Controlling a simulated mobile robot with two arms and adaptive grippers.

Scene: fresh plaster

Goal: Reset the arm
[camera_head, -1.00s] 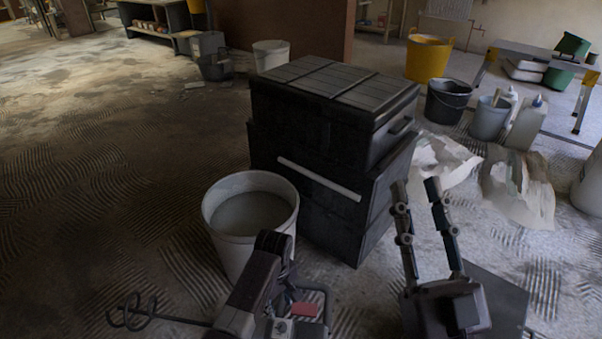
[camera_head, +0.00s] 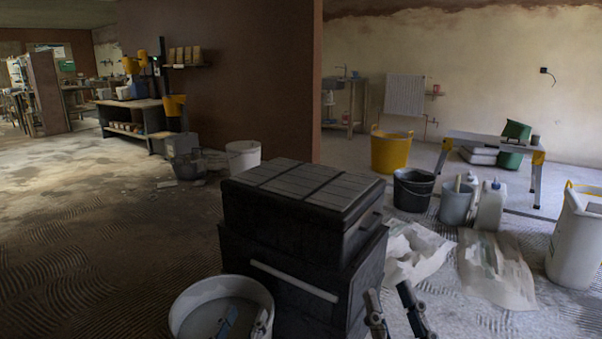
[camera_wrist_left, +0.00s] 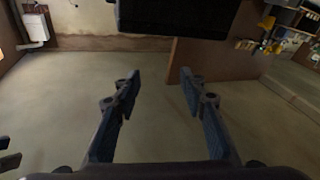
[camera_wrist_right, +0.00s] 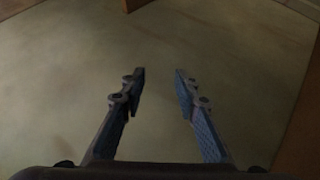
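My left gripper (camera_head: 244,319) shows at the bottom edge of the head view, in front of a white bucket (camera_head: 184,294) of grey material. In the left wrist view its two fingers (camera_wrist_left: 160,75) stand apart with nothing between them. My right gripper (camera_head: 388,292) shows at the bottom of the head view, in front of the right side of the black toolbox stack (camera_head: 262,225). In the right wrist view its fingers (camera_wrist_right: 160,72) are also apart and empty. Most of both arms is out of the head view.
Crumpled sheets (camera_head: 490,268) lie on the floor to the right of the toolboxes. A black bucket (camera_head: 413,190), a yellow tub (camera_head: 391,153) and a white jug (camera_head: 490,207) stand behind. A large white container (camera_head: 577,240) is at far right. The floor at left is open.

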